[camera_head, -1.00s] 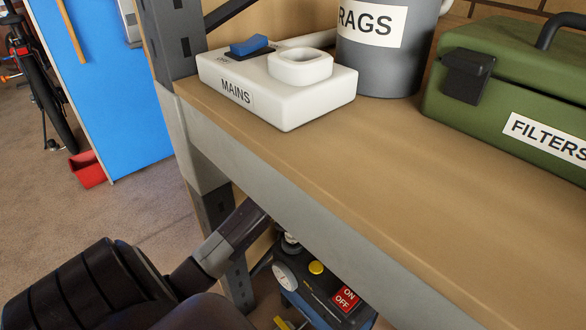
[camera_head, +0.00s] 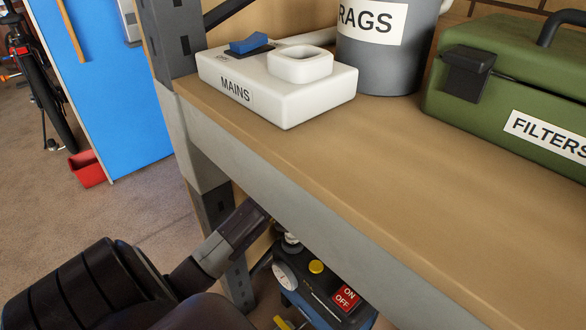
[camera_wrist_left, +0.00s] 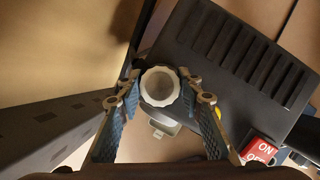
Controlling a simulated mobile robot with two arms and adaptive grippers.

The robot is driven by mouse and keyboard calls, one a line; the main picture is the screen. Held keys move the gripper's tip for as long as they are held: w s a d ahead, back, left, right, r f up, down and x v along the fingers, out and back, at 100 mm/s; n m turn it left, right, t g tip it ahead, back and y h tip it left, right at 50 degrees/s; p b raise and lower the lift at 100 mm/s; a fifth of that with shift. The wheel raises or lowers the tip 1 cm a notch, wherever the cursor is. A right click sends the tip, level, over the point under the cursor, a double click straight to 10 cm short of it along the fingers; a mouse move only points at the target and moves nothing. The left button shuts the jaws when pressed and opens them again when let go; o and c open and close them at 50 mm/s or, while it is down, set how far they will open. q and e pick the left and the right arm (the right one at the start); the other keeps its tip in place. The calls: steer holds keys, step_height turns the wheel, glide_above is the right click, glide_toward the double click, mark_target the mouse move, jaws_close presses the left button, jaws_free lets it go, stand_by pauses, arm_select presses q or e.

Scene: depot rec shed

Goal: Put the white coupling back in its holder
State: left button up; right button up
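The white coupling (camera_wrist_left: 160,87) is a round, open ring with a ridged rim, seen end-on in the left wrist view. My left gripper (camera_wrist_left: 161,83) has its two blue-padded fingertips against opposite sides of it, closed to its width. The coupling is above or beside the dark machine; whether it touches anything beneath is hidden. In the head view my left arm reaches under the shelf, and the shelf edge hides most of the gripper. I cannot identify the holder for certain. My right gripper is not in view.
A black machine (camera_head: 315,293) with a gauge and ON/OFF label stands under the wooden shelf (camera_head: 390,190). On the shelf are a white MAINS box (camera_head: 300,100) with a raised cup, a grey RAGS container (camera_head: 375,65) and a green FILTERS case (camera_head: 500,85). A shelf post is close to my arm.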

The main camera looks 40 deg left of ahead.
arm_select(q)
steer(key=o, duration=0.5)
steer(key=shift+c, duration=0.2)
steer(key=v, duration=0.6)
steer(key=shift+r, duration=0.35)
steer(key=shift+s+d+r, duration=0.15)
steer(key=shift+s+r, duration=0.15)
steer(key=shift+r, duration=0.1)
